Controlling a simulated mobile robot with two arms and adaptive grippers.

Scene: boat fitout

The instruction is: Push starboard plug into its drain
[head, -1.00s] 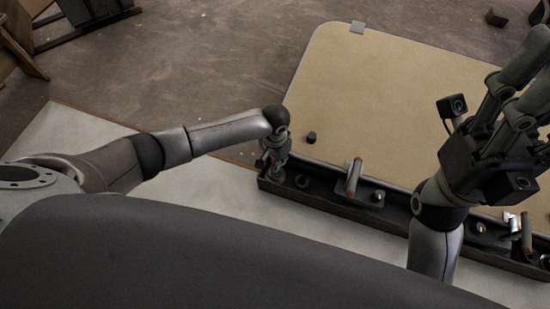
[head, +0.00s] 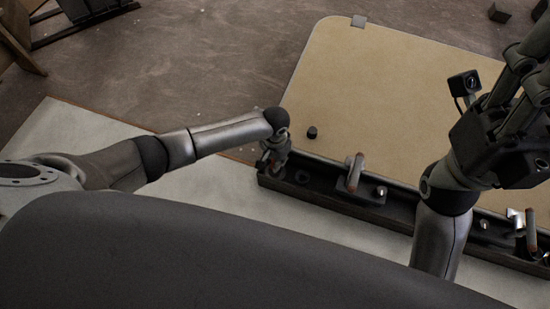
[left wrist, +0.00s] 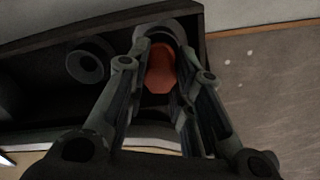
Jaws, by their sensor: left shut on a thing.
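My left gripper (head: 273,160) is at the left end of the dark trough (head: 335,204) and points down into it. In the left wrist view its fingers (left wrist: 160,105) are shut on an orange-red plug (left wrist: 160,70). A grey round ring (left wrist: 163,29) shows just past the plug, partly hidden by it and the fingers. I cannot tell how deep the plug sits in it. A second grey ring (left wrist: 88,60) lies beside it in the trough and looks empty. My right gripper (head: 530,80) is raised at the right, partly cut off; its opening is unclear.
The trough holds an orange-tipped lever (head: 354,172) and another handle (head: 531,230) at the right. A black knob (head: 312,132) stands on the tan panel (head: 400,100) behind. Most of that panel is clear. A dark block (head: 499,12) lies on the floor.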

